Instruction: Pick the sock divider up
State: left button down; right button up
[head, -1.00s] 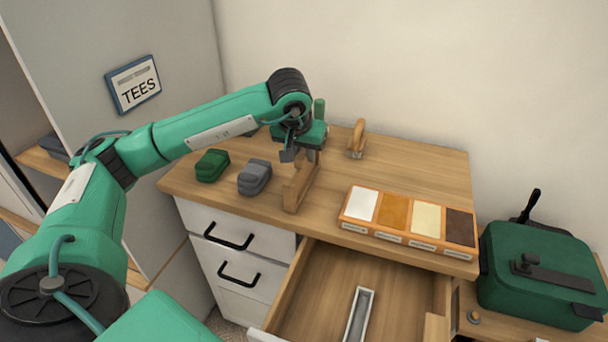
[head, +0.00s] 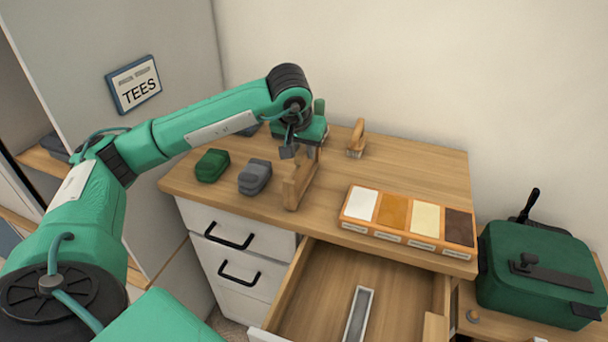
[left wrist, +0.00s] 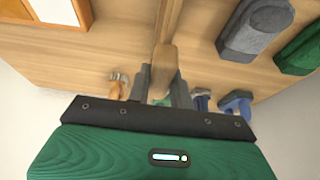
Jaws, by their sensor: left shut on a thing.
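The sock divider (head: 296,188) is a narrow wooden board standing on edge at the middle of the wooden top, left of the swatch tray. My left gripper (head: 303,149) is above it and shut on its upper part. In the left wrist view, the divider (left wrist: 164,62) sits between the two grey fingers (left wrist: 162,88). I cannot tell whether its lower edge is clear of the top. My right gripper is not in view.
The open drawer (head: 320,280) holds a narrow grey tray (head: 358,312). A green bag (head: 540,265) stands at right.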

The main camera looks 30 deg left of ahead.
pick_arm(q)
jog(key=shift+r, duration=0.2)
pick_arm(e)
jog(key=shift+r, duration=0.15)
